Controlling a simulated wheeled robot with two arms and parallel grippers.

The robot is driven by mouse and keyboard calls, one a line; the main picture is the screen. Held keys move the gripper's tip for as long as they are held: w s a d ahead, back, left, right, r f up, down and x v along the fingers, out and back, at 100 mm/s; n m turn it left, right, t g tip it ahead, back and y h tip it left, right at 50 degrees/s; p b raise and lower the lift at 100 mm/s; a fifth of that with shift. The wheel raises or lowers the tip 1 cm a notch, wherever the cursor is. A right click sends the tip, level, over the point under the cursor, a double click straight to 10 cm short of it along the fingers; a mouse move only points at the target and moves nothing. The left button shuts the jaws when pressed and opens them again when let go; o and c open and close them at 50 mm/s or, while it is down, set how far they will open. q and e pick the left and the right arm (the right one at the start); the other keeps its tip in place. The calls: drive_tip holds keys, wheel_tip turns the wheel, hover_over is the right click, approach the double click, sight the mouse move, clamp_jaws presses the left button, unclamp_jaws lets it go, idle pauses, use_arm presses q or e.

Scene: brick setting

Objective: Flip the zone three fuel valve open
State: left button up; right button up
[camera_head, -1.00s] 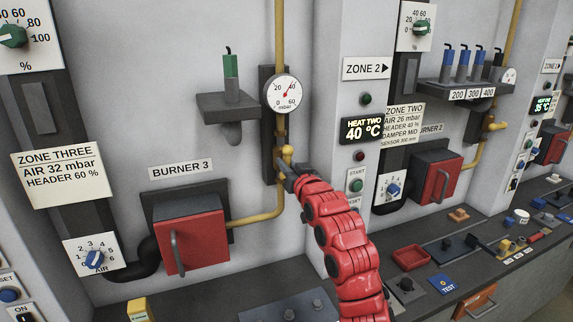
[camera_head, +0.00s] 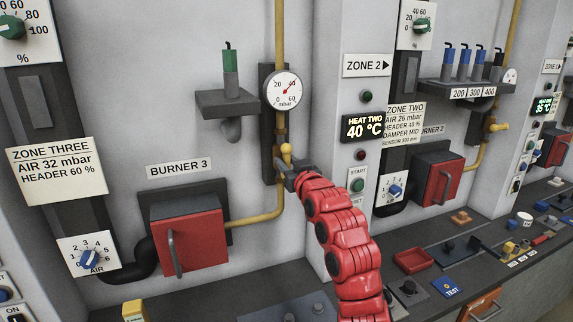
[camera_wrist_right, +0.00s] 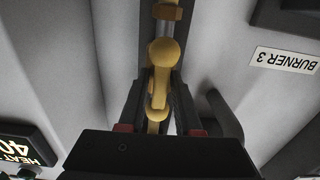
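The zone three fuel valve (camera_head: 286,149) is a yellow fitting with a rounded knob end on the yellow pipe below the dial gauge. My right gripper (camera_head: 281,165) is at the valve, with its fingertips beside the pipe. In the right wrist view, the yellow valve lever (camera_wrist_right: 157,90) lies between the two dark fingers of this gripper (camera_wrist_right: 161,92). The fingers flank it closely; whether they press on it cannot be told. The gripper's body hides the lower part of the valve. My left gripper is not in view.
The red burner 3 box (camera_head: 186,238) is left of the valve. The pressure gauge (camera_head: 283,89) is above it, and the dark shelf (camera_head: 227,104) with a green-topped cylinder is at upper left. The wall pillar with the zone 2 sign (camera_head: 366,66) stands close on the right.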

drive_tip(key=shift+o, duration=1)
drive_tip(key=shift+s+d, duration=0.1)
drive_tip(key=shift+s, duration=0.2)
drive_tip(key=b+v, duration=0.6)
drive_tip(key=v, duration=1)
drive_tip(key=shift+s, duration=0.4)
drive_tip(key=shift+w, duration=0.1)
